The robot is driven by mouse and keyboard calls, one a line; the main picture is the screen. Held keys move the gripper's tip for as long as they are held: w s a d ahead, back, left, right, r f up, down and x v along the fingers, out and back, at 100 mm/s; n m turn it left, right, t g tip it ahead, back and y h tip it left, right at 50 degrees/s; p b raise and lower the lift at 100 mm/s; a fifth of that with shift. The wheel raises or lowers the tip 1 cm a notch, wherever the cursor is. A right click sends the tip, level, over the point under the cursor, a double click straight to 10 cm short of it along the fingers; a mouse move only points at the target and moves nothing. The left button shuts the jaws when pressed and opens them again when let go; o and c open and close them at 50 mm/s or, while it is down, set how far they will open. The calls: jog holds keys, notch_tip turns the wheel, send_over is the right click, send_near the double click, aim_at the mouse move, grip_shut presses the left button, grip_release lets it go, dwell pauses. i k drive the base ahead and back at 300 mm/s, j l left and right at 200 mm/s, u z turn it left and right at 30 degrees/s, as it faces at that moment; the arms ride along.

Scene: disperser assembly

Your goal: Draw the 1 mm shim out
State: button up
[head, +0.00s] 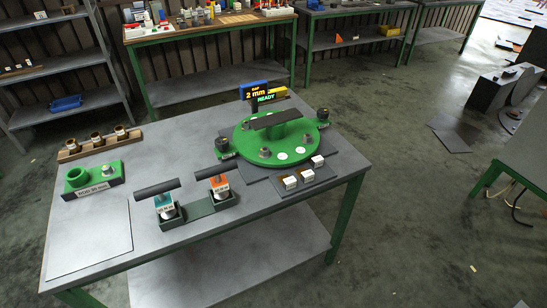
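I cannot pick out the 1 mm shim for sure. A round green disperser (272,142) sits on a dark plate on the grey table, with a dark bar (276,119) across its raised centre. A small display (262,96) behind it shows "2 mm" and "READY". In front of it, small white-topped blocks (306,173) stand in a row on a dark strip. Left of it, a green tray (199,212) holds a teal labelled piece (164,202) and an orange labelled piece (219,184), with dark bars (156,188) above them. The labels are too small to read. My gripper is not in view.
A green block (91,180) with a label and a wooden rack (98,144) with several metal parts stand at the left. A pale flat sheet (90,237) covers the front left corner. Workbenches (208,28) and shelves (58,60) line the back. Open floor lies right of the table.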

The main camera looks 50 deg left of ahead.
aim_at(316, 162)
jog(key=u, duration=1.5)
